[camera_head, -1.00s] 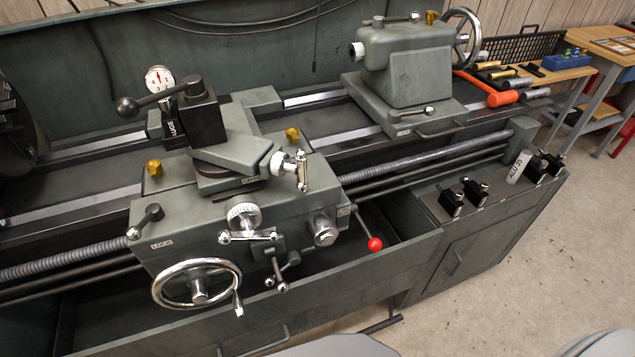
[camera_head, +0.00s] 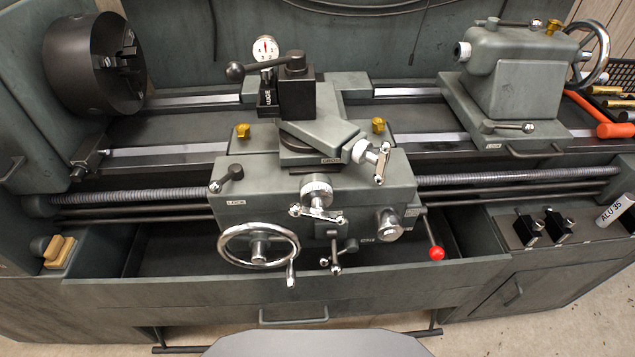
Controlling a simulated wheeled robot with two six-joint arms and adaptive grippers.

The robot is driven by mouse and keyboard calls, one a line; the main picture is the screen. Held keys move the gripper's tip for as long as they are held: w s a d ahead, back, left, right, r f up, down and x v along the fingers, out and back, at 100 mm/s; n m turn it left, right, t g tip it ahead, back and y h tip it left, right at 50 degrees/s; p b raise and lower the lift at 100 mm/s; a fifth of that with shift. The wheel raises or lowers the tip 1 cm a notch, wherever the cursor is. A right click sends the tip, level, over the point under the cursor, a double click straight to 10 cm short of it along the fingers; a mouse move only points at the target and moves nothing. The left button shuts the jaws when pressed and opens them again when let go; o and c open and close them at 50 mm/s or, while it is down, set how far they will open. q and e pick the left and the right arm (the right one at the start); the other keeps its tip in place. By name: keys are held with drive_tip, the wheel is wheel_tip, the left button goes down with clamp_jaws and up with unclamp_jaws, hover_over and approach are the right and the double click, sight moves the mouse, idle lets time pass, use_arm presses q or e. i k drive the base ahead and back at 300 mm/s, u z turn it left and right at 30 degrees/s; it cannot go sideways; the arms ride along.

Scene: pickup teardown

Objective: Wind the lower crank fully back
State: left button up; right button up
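A lathe carriage (camera_head: 390,183) stands mid-view. On its front is a silver crank (camera_head: 317,200) with a round dial and a ball-ended handle lying roughly level. A second, higher crank (camera_head: 372,160) sits on the angled top slide (camera_head: 322,140), its handle tilted steeply. Below left is a large chrome handwheel (camera_head: 259,247) with a handle at its lower right. Neither of my grippers is in view, and nothing touches the cranks.
A red-knobbed lever (camera_head: 436,253) and a small ball lever (camera_head: 336,258) stick out near the crank. A chuck (camera_head: 97,63) is at left, the tailstock (camera_head: 515,75) at right. An open chip tray (camera_head: 180,255) lies below the carriage.

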sight(315, 196)
drive_tip(key=z, duration=1.2)
drive_tip(key=k, duration=0.95)
drive_tip(key=u, duration=1.95)
